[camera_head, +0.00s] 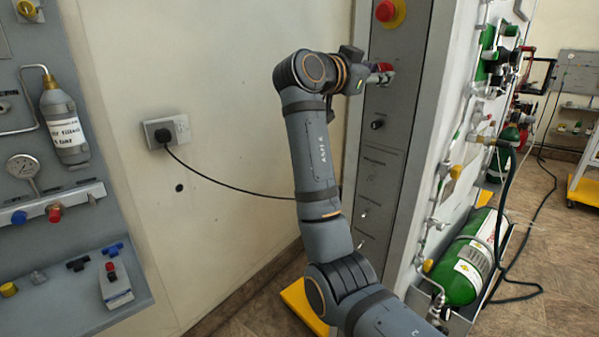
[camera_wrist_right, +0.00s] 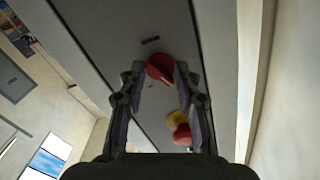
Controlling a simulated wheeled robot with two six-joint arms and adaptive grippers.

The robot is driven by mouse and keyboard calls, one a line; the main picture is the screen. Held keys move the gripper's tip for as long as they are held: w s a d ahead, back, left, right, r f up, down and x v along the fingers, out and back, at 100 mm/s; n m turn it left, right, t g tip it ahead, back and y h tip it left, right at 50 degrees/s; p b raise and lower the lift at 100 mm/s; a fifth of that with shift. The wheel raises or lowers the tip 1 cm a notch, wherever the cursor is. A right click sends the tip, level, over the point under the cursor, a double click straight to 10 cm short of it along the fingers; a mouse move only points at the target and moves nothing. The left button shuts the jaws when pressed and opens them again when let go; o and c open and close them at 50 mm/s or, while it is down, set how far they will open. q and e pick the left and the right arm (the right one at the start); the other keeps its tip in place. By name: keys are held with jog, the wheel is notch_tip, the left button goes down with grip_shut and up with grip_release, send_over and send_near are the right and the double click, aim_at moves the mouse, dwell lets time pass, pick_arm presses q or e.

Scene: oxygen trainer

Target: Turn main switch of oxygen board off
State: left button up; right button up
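The oxygen board's grey control panel (camera_head: 391,132) is in the middle right of the head view. A red rotary switch (camera_head: 386,67) sits on it, partly hidden by my right gripper (camera_head: 376,74). In the right wrist view the red switch (camera_wrist_right: 160,67) lies between the fingertips of my right gripper (camera_wrist_right: 159,72). The fingers are apart, with small gaps visible beside the switch; contact is unclear. My left gripper is not in view.
A red emergency button on a yellow base (camera_head: 388,11) is above the switch, and a black knob (camera_head: 377,124) below. A wall socket (camera_head: 167,131) with a black cable is left of my arm.

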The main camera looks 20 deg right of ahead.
pick_arm(q)
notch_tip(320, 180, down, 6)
jog(key=b, duration=0.6)
pick_arm(e)
jog(key=s+a+m, duration=0.4)
jog(key=a+m, duration=0.1)
jog(key=a, duration=0.5)
pick_arm(q)
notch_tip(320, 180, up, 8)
jog(key=p, duration=0.8)
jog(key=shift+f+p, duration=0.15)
jog(key=shift+p, duration=0.15)
pick_arm(e)
jog(key=w+a+f+n+t+y, duration=0.1)
jog(key=w+f+n+t+y, duration=0.1)
jog(key=w+f+n, duration=0.4)
jog(key=w+a+f+n+t+y, duration=0.1)
jog(key=w+f+n+t+y, duration=0.1)
jog(key=w+f+n, duration=0.5)
jog(key=shift+w+f+n+y, duration=0.15)
jog(key=shift+w+f+y, duration=0.3)
jog(key=shift+w+f, duration=1.85)
jog(key=shift+w+f+n+y, duration=0.15)
jog(key=shift+w+f+y, duration=0.55)
jog(key=shift+f, duration=2.9)
jog(key=shift+w, duration=0.15)
